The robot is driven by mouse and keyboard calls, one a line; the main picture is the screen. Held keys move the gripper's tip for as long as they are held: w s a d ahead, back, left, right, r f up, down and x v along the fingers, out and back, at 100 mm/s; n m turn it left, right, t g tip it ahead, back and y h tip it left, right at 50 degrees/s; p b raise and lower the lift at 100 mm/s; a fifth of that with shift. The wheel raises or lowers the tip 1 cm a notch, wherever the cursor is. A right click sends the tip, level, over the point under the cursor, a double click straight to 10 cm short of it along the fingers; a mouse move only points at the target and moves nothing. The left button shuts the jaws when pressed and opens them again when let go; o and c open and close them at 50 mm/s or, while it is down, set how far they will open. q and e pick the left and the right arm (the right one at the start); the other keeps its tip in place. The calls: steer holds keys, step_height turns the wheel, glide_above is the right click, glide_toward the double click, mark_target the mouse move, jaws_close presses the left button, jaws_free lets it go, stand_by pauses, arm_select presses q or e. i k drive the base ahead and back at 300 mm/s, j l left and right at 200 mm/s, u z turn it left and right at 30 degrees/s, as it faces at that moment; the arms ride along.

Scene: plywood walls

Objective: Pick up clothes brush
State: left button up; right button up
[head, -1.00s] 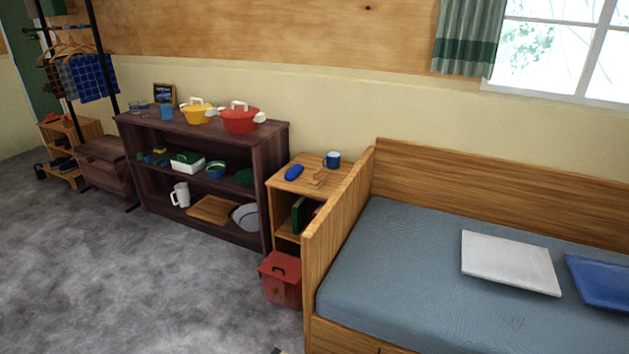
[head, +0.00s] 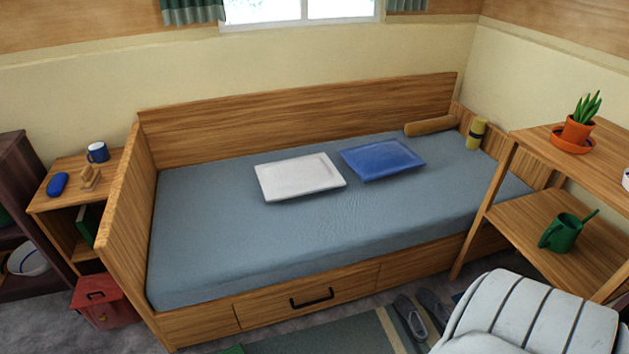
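A small light-wood object (head: 90,177) lies on the bedside cabinet (head: 62,196) at the left. It may be the clothes brush, but it is too small to tell for sure. A blue oblong case (head: 57,184) lies to its left, and a blue mug (head: 97,152) stands behind it. Neither of my grippers is in view.
The bed (head: 240,240) fills the middle, with a white cushion (head: 300,177) and a blue cushion (head: 383,159). A red box (head: 102,303) stands by the cabinet. A wooden shelf (head: 530,215) and a pale ribbed thing (head: 530,318) occupy the right. Slippers (head: 412,316) lie on the floor.

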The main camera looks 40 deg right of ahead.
mark_target(89, 176)
steer(key=i+j+u, duration=0.25)
steer(key=j, duration=0.3)
steer(key=i+j+u, duration=0.25)
steer(key=j, duration=0.3)
steer(key=i+j+u, duration=0.25)
steer(key=j, duration=0.25)
steer(key=i+j+u, duration=0.25)
steer(key=j, duration=0.2)
steer(key=i+z, duration=0.2)
steer(key=i, duration=0.3)
steer(key=i+j+z, duration=0.2)
steer(key=i, duration=0.3)
steer(key=i+z, duration=0.15)
steer(key=i, duration=0.35)
steer(key=i+j+z, duration=0.2)
steer(key=i, duration=0.3)
steer(key=j, duration=0.1)
